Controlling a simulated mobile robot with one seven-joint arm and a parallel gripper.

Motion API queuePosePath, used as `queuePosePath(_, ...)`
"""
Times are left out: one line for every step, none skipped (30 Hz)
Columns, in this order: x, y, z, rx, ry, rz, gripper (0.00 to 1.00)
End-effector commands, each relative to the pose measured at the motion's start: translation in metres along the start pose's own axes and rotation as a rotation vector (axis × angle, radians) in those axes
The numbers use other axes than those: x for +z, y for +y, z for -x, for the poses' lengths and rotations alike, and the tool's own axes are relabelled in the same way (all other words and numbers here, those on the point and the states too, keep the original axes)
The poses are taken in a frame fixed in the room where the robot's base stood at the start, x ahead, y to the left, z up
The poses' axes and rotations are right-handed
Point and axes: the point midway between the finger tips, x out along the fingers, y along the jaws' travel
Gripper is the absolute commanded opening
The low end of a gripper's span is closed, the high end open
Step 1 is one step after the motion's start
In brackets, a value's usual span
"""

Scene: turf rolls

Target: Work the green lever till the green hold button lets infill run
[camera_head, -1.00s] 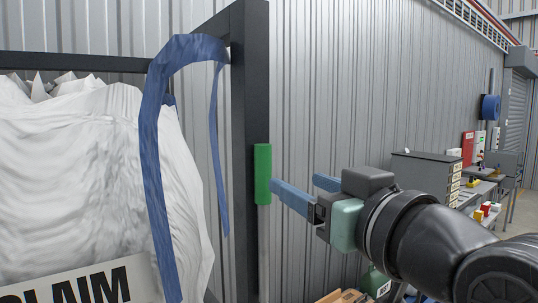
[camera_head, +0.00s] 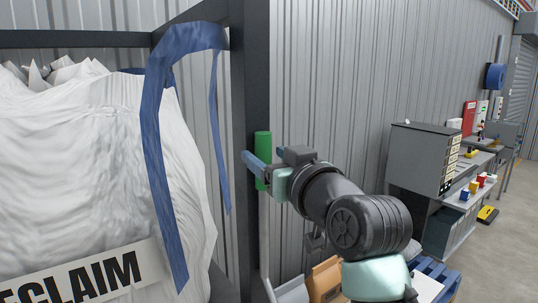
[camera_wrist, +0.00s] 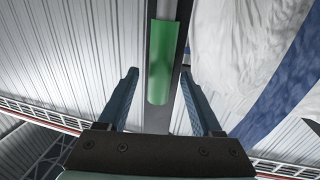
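The green lever grip (camera_head: 262,143) is an upright cylinder on a grey rod, beside the dark frame post. My gripper (camera_head: 259,162) is at the grip, with one blue finger crossing in front of its lower part; the other finger is mostly hidden. In the wrist view, the green grip (camera_wrist: 162,62) shows between the two fingers of my open gripper (camera_wrist: 160,76). There is a visible gap on each side, so it is not clamped. I cannot make out a green hold button in either view.
A white bulk bag (camera_head: 100,170) with blue straps (camera_head: 155,120) hangs inside the dark frame (camera_head: 250,80) at left. A corrugated wall (camera_head: 340,70) stands behind. A grey cabinet (camera_head: 415,160), a bench and a blue pallet (camera_head: 437,270) are at right.

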Motion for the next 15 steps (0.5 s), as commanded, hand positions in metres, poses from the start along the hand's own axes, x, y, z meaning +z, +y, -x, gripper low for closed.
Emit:
queuePosePath(-0.0002,0.0000,0.0002,0.000,0.000,0.000,0.58)
queuePosePath(-0.0002,0.0000,0.0002,0.000,0.000,0.000,0.52)
queuePosePath(-0.0003,0.0000,0.0003,0.000,0.000,0.000,0.45)
queuePosePath(-0.0003,0.0000,0.0003,0.000,0.000,0.000,0.40)
queuePosePath(-0.0003,0.0000,0.0003,0.000,0.000,0.000,0.34)
queuePosePath(-0.0003,0.0000,0.0003,0.000,0.000,0.000,0.27)
queuePosePath(-0.0003,0.0000,0.0004,0.000,0.000,0.000,0.22)
queuePosePath(-0.0004,0.0000,0.0004,0.000,0.000,0.000,0.16)
queuePosePath(-0.0003,0.0000,0.0004,0.000,0.000,0.000,0.09)
queuePosePath(-0.0004,0.0000,0.0004,0.000,0.000,0.000,0.04)
queuePosePath(-0.0004,0.0000,0.0004,0.000,0.000,0.000,0.00)
queuePosePath(-0.0004,0.0000,0.0004,0.000,0.000,0.000,0.00)
queuePosePath(-0.0004,0.0000,0.0004,0.000,0.000,0.000,0.00)
queuePosePath(-0.0004,0.0000,0.0004,0.000,0.000,0.000,0.00)
queuePosePath(-0.0004,0.0000,0.0004,0.000,0.000,0.000,0.00)
